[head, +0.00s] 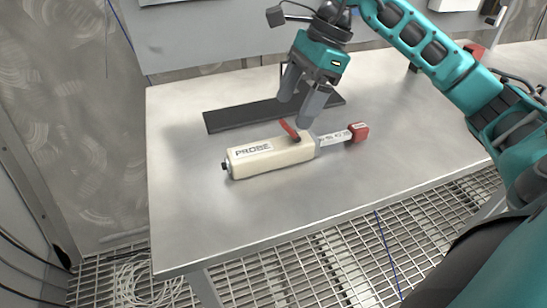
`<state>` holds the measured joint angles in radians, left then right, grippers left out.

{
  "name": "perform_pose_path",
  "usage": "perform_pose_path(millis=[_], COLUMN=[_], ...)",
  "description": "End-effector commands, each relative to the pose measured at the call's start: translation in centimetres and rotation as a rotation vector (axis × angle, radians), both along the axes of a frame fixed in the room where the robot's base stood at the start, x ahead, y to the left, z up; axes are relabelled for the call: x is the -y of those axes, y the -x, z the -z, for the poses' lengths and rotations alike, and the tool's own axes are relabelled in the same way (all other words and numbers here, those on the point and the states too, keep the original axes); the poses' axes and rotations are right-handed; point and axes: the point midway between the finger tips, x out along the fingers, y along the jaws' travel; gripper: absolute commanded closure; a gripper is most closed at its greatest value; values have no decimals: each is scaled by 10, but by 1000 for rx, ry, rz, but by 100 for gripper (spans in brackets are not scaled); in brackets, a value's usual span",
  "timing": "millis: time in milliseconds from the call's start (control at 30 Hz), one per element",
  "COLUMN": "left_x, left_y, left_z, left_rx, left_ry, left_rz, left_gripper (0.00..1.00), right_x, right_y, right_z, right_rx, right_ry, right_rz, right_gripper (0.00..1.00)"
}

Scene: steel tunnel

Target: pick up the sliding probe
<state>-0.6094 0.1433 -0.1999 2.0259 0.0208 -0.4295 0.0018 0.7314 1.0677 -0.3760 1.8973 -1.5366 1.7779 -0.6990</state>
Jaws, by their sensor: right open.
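The sliding probe (270,157) lies on the steel table. It has a cream body marked PROBE, a red lever on top, and a grey labelled slide ending in a red block (358,132) at its right. My right gripper (302,110) reaches down from above and behind it, with its two grey fingers apart. One finger is close to the probe near the red lever; I cannot tell whether it touches. The other finger is farther back, over the dark strip. My left gripper is not in view.
A dark flat strip (240,116) lies on the table (410,165) behind the probe. A grey panel (215,40) stands behind the table. The table's left and front areas are clear. Grating floor (330,265) with loose cables lies below the front edge.

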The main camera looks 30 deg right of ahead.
Motion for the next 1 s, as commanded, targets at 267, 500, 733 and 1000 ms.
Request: perform_pose_path(millis=[267, 500, 733, 1000], left_x=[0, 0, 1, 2], left_y=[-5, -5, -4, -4], left_z=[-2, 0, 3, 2], left_rx=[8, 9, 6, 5], left_ry=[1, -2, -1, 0], left_rz=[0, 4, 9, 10], left_gripper=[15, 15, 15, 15], right_x=[-16, -25, -35, -36], right_y=[-4, -6, -9, -10], right_z=[39, 62, 88, 91], right_rx=[-1, -4, -1, 1], right_ry=[-1, -2, 0, 0], right_rz=[-2, -2, 0, 0], right_gripper=[19, 19, 19, 19])
